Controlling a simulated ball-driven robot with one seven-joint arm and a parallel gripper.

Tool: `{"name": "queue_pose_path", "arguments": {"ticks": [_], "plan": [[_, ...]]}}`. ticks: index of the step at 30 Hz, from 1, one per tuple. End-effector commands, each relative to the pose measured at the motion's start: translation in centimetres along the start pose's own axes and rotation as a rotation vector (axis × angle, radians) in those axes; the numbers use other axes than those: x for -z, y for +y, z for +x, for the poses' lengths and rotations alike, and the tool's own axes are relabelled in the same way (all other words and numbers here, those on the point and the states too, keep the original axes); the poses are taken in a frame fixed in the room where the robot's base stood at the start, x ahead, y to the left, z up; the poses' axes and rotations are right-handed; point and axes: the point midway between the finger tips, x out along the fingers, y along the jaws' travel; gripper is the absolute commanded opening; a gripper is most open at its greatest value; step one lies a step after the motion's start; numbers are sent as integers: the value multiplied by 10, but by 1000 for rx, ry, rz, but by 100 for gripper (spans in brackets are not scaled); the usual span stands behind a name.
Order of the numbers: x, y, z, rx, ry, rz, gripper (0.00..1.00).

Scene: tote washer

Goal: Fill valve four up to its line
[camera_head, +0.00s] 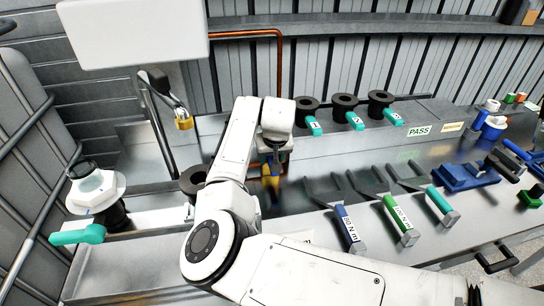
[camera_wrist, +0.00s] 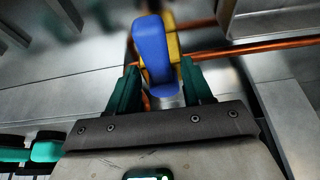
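Three dark valve bodies with teal levers stand on the back ledge: valve one (camera_head: 307,108), valve two (camera_head: 345,106) and valve three (camera_head: 381,102). At the far left is a larger fitting with a white hexagonal body (camera_head: 96,190) and a teal lever (camera_head: 79,235); I see no number or fill line on it. My gripper (camera_head: 271,160) is low over the metal bench, left of the three valves. In the wrist view its teal fingers (camera_wrist: 161,75) stand apart around a blue and yellow piece (camera_wrist: 153,50). Whether they press on it is unclear.
A copper pipe (camera_wrist: 245,48) passes behind the blue piece. A padlock (camera_head: 184,122) hangs at the left. Wrenches with blue, green and teal ends (camera_head: 398,215) lie at the right. Blue fixtures (camera_head: 465,177) stand beyond them. A white panel (camera_head: 135,30) is at the upper left.

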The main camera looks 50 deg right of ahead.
Motion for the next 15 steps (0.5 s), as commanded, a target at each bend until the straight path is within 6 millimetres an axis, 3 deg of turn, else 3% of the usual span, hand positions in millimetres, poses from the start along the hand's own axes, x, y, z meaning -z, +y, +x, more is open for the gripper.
{"name": "queue_pose_path", "arguments": {"ticks": [2, 15], "plan": [[0, 0, 0, 0, 0, 0, 42], [0, 0, 0, 0, 0, 0, 0]]}}
